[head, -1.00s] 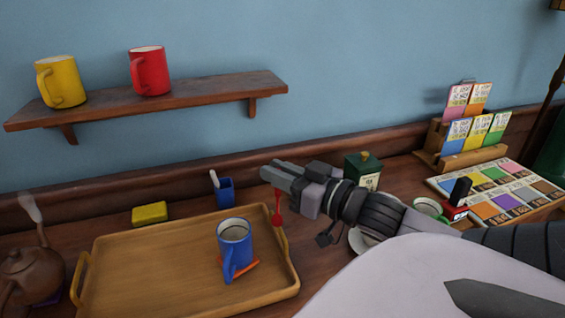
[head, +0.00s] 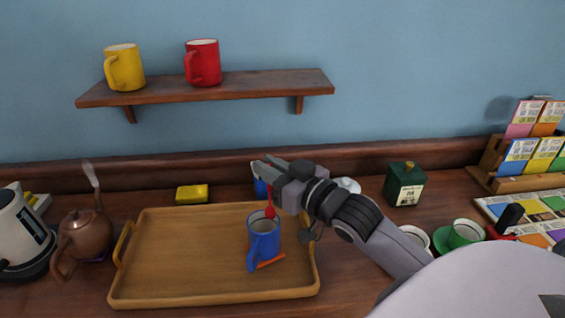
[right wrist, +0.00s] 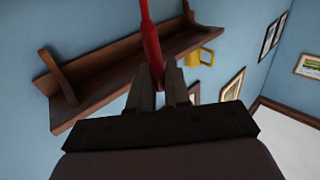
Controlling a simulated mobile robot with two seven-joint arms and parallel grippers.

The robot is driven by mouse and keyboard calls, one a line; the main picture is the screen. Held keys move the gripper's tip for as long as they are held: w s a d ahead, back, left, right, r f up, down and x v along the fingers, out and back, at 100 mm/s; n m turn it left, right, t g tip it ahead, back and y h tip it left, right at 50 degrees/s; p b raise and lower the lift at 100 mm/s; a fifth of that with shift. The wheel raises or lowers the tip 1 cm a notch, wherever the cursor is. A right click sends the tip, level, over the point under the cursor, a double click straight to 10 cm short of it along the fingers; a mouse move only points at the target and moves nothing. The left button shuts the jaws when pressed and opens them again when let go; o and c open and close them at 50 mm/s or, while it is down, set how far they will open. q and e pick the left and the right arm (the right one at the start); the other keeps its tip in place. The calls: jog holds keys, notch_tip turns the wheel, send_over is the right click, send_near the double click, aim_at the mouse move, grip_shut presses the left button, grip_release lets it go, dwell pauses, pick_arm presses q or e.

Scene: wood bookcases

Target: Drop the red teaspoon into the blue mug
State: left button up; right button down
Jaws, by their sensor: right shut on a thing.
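My right gripper (head: 266,172) is shut on the red teaspoon (head: 270,211), which hangs down with its bowl lowest. In the head view the spoon's bowl overlaps the back rim of the blue mug (head: 263,249); I cannot tell whether it is above the opening or behind it. The mug stands upright on an orange coaster (head: 272,259), handle toward me, on a wooden tray (head: 180,290). In the right wrist view the red teaspoon (right wrist: 151,38) sticks out from between the fingers of the gripper (right wrist: 160,88). My left gripper is out of view.
A yellow sponge (head: 192,194) lies behind the tray, with a blue holder (head: 259,188) partly hidden behind my gripper. A copper teapot (head: 82,235) and a kettle (head: 22,232) stand left. A green tin (head: 405,185) and green cup (head: 464,235) stand right. A shelf (head: 240,85) hangs above.

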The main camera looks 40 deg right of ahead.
aim_at(271, 206)
jog(key=shift+f, duration=1.05)
notch_tip(271, 206, down, 4)
jog(key=b, duration=0.4)
jog(key=shift+f, duration=0.1)
jog(key=c, duration=1)
grip_release()
jog(key=s+d+b, duration=0.1)
jog(key=s, duration=0.6)
